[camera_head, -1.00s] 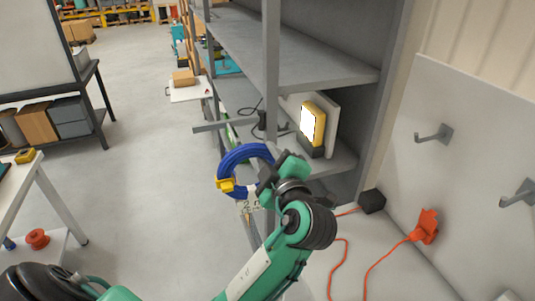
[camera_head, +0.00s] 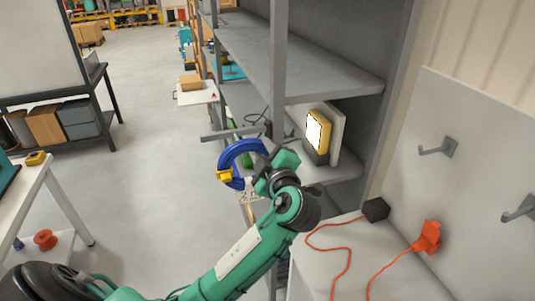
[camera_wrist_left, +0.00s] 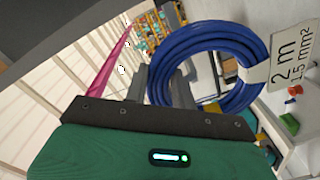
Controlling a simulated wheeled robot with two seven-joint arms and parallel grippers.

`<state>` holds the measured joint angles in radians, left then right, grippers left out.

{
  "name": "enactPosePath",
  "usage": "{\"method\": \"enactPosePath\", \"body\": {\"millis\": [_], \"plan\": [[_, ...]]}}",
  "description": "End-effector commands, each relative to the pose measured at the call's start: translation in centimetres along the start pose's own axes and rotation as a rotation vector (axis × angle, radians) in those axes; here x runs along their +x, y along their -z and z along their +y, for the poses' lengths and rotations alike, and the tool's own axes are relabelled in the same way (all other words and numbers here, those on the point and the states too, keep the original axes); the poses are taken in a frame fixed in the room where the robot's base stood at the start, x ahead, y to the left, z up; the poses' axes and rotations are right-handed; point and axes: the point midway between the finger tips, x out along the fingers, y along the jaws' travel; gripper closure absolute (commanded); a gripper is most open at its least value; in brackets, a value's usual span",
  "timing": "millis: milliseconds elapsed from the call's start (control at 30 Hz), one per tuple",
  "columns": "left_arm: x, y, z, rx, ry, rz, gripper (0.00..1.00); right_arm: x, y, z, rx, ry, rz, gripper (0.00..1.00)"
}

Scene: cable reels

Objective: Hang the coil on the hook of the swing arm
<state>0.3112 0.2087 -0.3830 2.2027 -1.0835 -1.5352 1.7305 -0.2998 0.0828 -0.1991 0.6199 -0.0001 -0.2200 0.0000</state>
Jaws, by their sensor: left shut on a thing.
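The blue coil (camera_head: 228,159) has a yellow tie (camera_head: 224,176) and hangs from my left gripper (camera_head: 262,164), which is shut on it at its right side. In the left wrist view the coil (camera_wrist_left: 160,58) crosses beside the grey fingers (camera_wrist_left: 166,88), with a white label (camera_wrist_left: 292,55) reading "2 m 1.5 mm²". The grey swing arm (camera_head: 226,134) reaches left from the shelf post. The coil's top edge appears just below or against the bar in the picture; I cannot tell whether they touch. The hook shape at the bar's end is unclear. My right gripper is out of view.
The grey shelf (camera_head: 318,82) with its post stands right behind the gripper and holds a lit yellow lamp (camera_head: 318,131). A white panel with wall hooks (camera_head: 436,148) and an orange cable (camera_head: 350,262) are at right. Open floor (camera_head: 145,190) lies left.

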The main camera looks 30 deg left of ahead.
Motion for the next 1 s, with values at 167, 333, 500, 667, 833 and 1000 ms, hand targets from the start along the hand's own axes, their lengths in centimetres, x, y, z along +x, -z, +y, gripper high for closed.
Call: {"method": "enactPosePath", "body": {"millis": [167,333,500,667,833,1000], "plan": [[1.5,0.2,0.2,0.001,-0.001,0.003,1.0,-0.8,0.1,-0.1,0.0,0.001,0.0,0.64],[2.9,0.2,0.2,0.001,-0.002,0.002,1.0,-1.4,0.2,-0.3,0.001,0.003,0.001,0.64],[4.2,0.2,0.2,0.001,-0.001,0.003,1.0,-1.9,0.3,-0.5,0.002,0.005,0.001,0.64],[5.5,0.2,0.2,0.002,-0.001,0.003,1.0,-2.5,0.3,-0.5,0.002,0.005,0.001,0.64],[6.1,-0.6,-0.9,-0.001,0.001,0.0,1.0,-1.3,0.2,-0.5,0.001,0.005,0.001,0.64],[6.2,-1.1,-1.6,-0.002,0.0,0.0,1.0,-0.1,0.1,-0.5,0.001,0.005,0.001,0.64]]}}
